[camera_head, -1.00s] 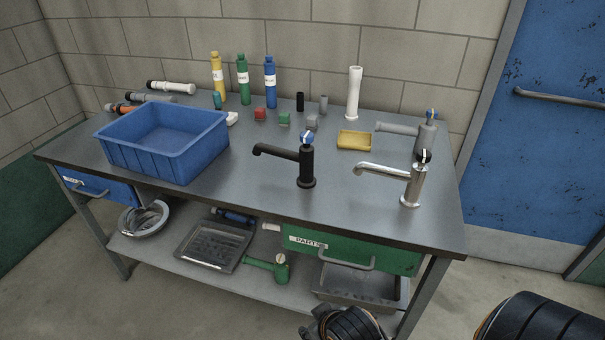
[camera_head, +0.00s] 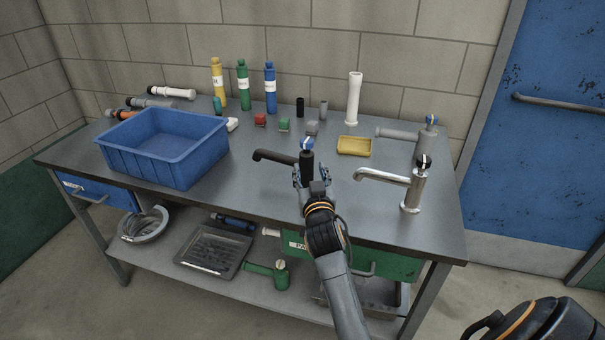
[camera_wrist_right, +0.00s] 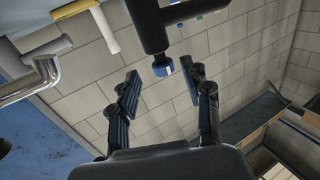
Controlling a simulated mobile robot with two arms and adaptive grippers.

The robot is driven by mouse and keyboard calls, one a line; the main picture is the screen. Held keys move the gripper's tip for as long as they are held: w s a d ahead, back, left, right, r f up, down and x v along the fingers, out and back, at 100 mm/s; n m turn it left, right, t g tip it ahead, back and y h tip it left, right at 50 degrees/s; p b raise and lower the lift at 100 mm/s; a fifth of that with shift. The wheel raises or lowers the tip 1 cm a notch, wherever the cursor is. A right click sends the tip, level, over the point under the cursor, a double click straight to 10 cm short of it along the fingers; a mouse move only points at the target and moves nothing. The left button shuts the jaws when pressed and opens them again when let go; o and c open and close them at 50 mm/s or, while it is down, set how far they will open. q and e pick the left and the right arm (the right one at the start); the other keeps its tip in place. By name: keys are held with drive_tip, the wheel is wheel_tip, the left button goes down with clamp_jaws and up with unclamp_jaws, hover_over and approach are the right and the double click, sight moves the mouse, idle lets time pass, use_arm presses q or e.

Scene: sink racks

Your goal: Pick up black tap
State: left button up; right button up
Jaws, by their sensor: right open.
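The black tap (camera_head: 273,156) stands upright on the metal table, with its spout pointing left and a blue and white knob on top. My right gripper (camera_head: 305,176) is at the tap's near side and hides most of its lower body and base. In the right wrist view the black tap (camera_wrist_right: 152,25) is seen upside down, just beyond the open fingers (camera_wrist_right: 160,92); its blue knob (camera_wrist_right: 163,67) shows between the fingertips. I cannot tell whether a finger touches it. My left gripper is not in view.
A chrome tap (camera_head: 411,190) and a grey tap (camera_head: 424,138) stand to the right. A yellow sponge-like block (camera_head: 354,146) lies behind. A blue bin (camera_head: 165,168) stands to the left. Several bottles and small blocks line the back. The front table strip between bin and tap is clear.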

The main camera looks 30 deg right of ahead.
sight(307, 151)
drive_tip(key=x, duration=0.4)
drive_tip(key=shift+d, duration=0.1)
drive_tip(key=shift+w+d+r+p, duration=0.2)
drive_tip(key=shift+w+p, duration=0.15)
drive_tip(key=shift+w, duration=0.05)
drive_tip(key=x, duration=0.3)
drive_tip(key=shift+w+d+r+p, duration=0.2)
drive_tip(key=shift+d+r+p, duration=0.05)
drive_tip(key=shift+p, duration=0.15)
drive_tip(key=shift+w+d+f, duration=0.1)
drive_tip(key=shift+w+d, duration=0.1)
drive_tip(key=shift+w, duration=0.25)
clamp_jaws()
